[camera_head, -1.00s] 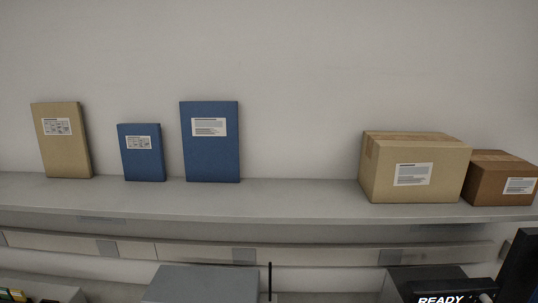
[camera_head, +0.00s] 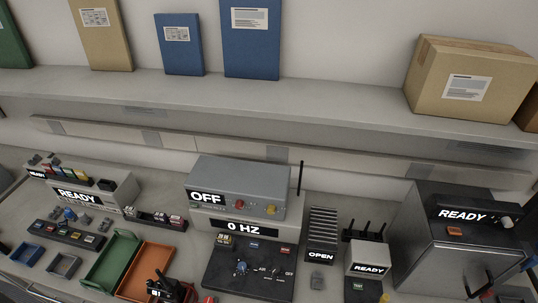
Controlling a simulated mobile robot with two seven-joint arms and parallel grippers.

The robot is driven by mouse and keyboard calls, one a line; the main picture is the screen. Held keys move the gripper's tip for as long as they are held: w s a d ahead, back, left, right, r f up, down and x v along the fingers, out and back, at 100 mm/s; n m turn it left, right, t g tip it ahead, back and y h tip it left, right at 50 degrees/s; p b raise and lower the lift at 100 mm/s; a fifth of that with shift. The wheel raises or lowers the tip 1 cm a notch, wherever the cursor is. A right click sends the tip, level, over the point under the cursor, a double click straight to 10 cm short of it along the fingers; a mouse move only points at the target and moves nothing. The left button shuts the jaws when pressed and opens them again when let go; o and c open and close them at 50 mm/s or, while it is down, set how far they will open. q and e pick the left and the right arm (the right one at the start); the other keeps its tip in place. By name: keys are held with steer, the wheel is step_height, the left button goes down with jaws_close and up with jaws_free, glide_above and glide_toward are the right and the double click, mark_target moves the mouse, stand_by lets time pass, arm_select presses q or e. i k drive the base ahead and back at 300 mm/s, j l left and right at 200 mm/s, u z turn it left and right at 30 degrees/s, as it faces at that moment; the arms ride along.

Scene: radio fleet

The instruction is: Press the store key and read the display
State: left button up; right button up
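I cannot make out which key is the store key, as most key labels are too small to read. A grey box has a display reading OFF (camera_head: 206,198), with red and yellow knobs. Below it is a display reading 0 HZ (camera_head: 243,228) above a black control panel (camera_head: 222,270) with small keys and a blue knob. Displays reading READY show on the left unit (camera_head: 78,196), on the small unit with black antennas (camera_head: 369,268) and on the large grey box (camera_head: 462,215). A sign reads OPEN (camera_head: 321,256). Neither gripper is identifiable in view.
A green tray (camera_head: 98,268) and an orange tray (camera_head: 134,284) lie at the front left, with small blue and grey trays beside them. A thin black antenna (camera_head: 300,178) stands upright by the OFF box. The shelf (camera_head: 330,102) above holds binders and cardboard boxes.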

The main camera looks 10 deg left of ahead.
mark_target(254, 244)
steer(key=i+u, duration=0.1)
steer(key=u, duration=1.3)
steer(key=z, duration=0.95)
steer(key=i, duration=0.35)
